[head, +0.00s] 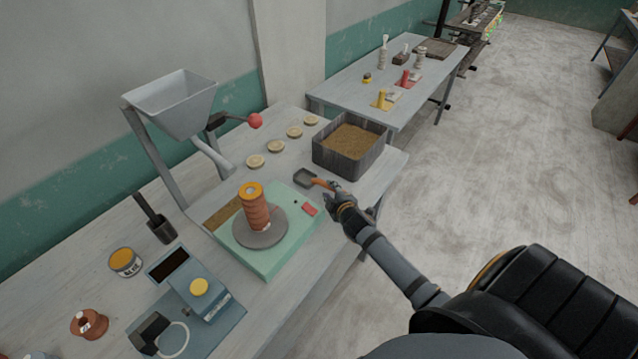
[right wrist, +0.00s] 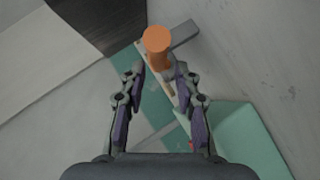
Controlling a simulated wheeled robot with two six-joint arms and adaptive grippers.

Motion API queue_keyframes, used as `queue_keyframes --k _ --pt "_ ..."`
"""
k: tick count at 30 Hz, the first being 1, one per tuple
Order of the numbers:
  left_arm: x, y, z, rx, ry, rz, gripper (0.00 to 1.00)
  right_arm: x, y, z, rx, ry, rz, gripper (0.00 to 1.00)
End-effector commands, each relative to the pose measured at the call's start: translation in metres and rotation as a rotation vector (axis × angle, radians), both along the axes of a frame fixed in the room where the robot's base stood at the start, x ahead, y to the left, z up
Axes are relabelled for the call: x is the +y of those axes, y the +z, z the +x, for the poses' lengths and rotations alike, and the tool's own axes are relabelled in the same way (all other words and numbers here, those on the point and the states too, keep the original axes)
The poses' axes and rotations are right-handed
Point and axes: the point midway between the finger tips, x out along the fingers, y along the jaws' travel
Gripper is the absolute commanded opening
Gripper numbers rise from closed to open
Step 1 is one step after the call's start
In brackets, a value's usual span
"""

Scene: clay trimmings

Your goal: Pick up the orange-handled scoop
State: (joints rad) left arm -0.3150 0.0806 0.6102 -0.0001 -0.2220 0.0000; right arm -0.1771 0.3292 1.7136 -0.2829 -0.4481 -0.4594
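The scoop has a dark grey pan (head: 305,178) and an orange handle (head: 323,184). In the head view it is at the front right edge of the near table, beside the green board, with its handle towards my right gripper (head: 336,196). In the right wrist view the orange handle end (right wrist: 157,40) shows ahead of and partly between the fingertips of my right gripper (right wrist: 160,72). The fingers are spread, with a gap on both sides of the handle. Whether either finger touches it is hard to tell. My left gripper is not in view.
A grey bin of brown grains (head: 318,157) stands just behind the scoop. A hopper (head: 175,100) stands at the left. A second table (head: 345,88) is farther back.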

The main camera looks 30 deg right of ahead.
Motion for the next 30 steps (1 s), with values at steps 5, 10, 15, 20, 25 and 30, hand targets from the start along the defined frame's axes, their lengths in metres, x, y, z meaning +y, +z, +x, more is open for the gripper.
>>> queue_keyframes --k 5,10,15,20,25,30 --pt "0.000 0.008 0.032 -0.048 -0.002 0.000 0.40 -0.002 0.000 0.009 0.000 -0.001 0.002 0.32" --pt "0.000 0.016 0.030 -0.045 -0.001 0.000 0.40 -0.007 -0.009 0.035 0.000 -0.001 0.002 0.32" --pt "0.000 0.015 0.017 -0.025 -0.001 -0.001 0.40 -0.010 -0.017 0.048 -0.001 0.000 0.001 0.32" --pt "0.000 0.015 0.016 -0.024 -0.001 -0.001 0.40 -0.011 -0.018 0.048 0.001 0.000 0.000 0.32" --pt "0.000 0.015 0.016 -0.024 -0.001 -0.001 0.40 -0.011 -0.018 0.048 0.001 0.000 0.000 0.17" --pt "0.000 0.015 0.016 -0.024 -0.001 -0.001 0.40 -0.011 -0.018 0.048 0.001 0.000 0.000 0.00"
